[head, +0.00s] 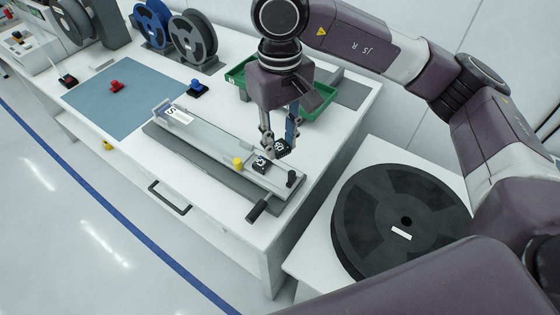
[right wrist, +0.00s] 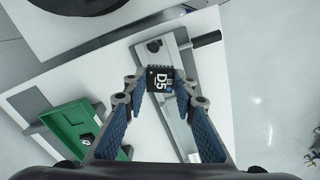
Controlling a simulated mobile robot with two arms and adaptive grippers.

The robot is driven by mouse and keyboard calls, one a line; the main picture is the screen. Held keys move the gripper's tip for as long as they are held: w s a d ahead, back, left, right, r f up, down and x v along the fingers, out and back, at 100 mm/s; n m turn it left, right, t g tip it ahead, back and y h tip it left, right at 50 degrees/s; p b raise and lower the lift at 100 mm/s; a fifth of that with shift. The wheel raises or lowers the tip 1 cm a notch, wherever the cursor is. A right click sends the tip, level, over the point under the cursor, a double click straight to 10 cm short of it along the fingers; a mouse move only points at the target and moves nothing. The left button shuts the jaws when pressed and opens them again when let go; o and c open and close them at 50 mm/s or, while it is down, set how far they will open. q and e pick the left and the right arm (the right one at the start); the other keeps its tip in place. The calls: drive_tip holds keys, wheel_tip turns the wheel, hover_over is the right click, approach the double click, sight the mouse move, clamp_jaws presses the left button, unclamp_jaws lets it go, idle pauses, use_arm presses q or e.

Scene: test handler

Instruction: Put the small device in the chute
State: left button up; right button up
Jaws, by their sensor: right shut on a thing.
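My right gripper (head: 280,138) points down over the near right end of the long metal chute (head: 215,146). It is shut on a small black device (head: 282,148) with white marks, held a little above the chute end. Another small black piece with white marks (head: 261,164) sits on the chute's end, beside a yellow knob (head: 238,162). My left gripper is in neither view.
A green tray (head: 239,76) stands behind the gripper; a black piece (right wrist: 87,138) lies in it. A black handle (head: 258,210) sticks out at the chute's front. A large black reel (head: 352,215) lies at right. A blue mat (head: 122,98) with a red piece (head: 116,86) is at left.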

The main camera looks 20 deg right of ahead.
sight(280, 147)
wheel_tip(280, 147, down, 4)
drive_tip(key=shift+r, duration=0.25)
wheel_tip(280, 147, down, 4)
drive_tip(key=shift+f+p, duration=0.15)
drive_tip(key=shift+p, duration=0.5)
drive_tip(key=shift+f+b, duration=0.5)
drive_tip(key=shift+b, duration=0.3)
drive_tip(key=o, duration=1)
drive_tip(key=shift+r, duration=0.1)
drive_tip(key=shift+o, duration=0.2)
drive_tip(key=shift+r, duration=0.1)
